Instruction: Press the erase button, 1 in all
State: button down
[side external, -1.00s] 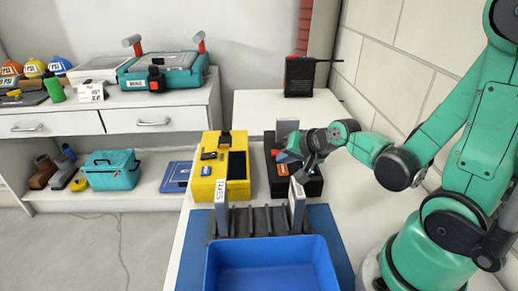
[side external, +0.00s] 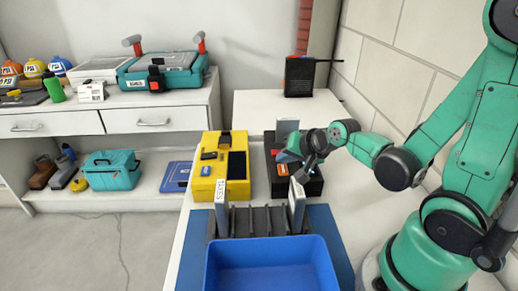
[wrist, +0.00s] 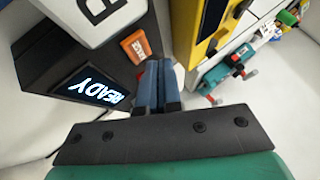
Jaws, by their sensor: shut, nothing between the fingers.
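The erase button, an orange key with white lettering (wrist: 135,46), sits on the black device (wrist: 60,55) in the wrist view. A lit screen (wrist: 88,88) beside it reads "READY". In the side view the orange button (side external: 283,170) shows on the front left of the black device (side external: 314,188). My gripper (wrist: 159,68) is shut and empty. In the wrist view its blue fingertips appear just below and right of the button. In the side view my gripper (side external: 302,175) is over the right part of the device, right of the button. Fingertip contact cannot be judged.
A yellow case (side external: 238,188) stands left of the device. A grey slotted rack (side external: 262,222) and a blue bin (side external: 270,245) are in front. A black radio-like unit (side external: 300,76) stands behind. A shelf unit (side external: 60,122) is at far left.

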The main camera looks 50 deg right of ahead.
aim_at(285, 171)
dwell(0.4)
jog(key=shift+r, duration=2.5)
jog(key=s+a+r+n+g+y, duration=0.1)
jog(key=s+a+n+g, duration=0.1)
jog(key=a+n, duration=0.5)
jog(key=s+n, duration=0.1)
jog(key=n, duration=0.2)
jog(key=shift+s+a+r+n, duration=0.2)
jog(key=shift+a+r+n, duration=0.1)
jog(key=shift+r+n, duration=0.1)
